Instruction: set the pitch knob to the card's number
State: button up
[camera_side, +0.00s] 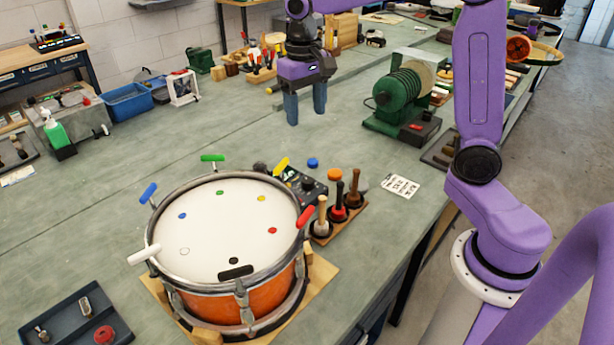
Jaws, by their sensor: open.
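My gripper (306,108) points down with its two fingers apart and nothing between them. It is above the bench, behind the drum and the control box. A dark control box (308,186) sits just right of the drum's far edge. It has small knobs on top, but I cannot tell which is the pitch knob or where it points. A white card (400,186) with dark print lies flat on the bench to the right. Its number is too small to read.
An orange drum (232,303) with coloured keys at its rim fills the near bench. A wooden stand (322,239) holds several upright mallets beside the box. A green machine (393,102) stands at back right.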

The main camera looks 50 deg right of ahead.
jog(key=w+d+f+m, duration=0.1)
jog(key=w+d+m, duration=0.2)
jog(key=w+d, duration=0.2)
send_near(307, 180)
notch_tip(307, 180, down, 9)
jog(key=shift+d+r, duration=0.1)
jog(key=shift+d, duration=0.05)
dwell(0.6)
jog(key=c, duration=1)
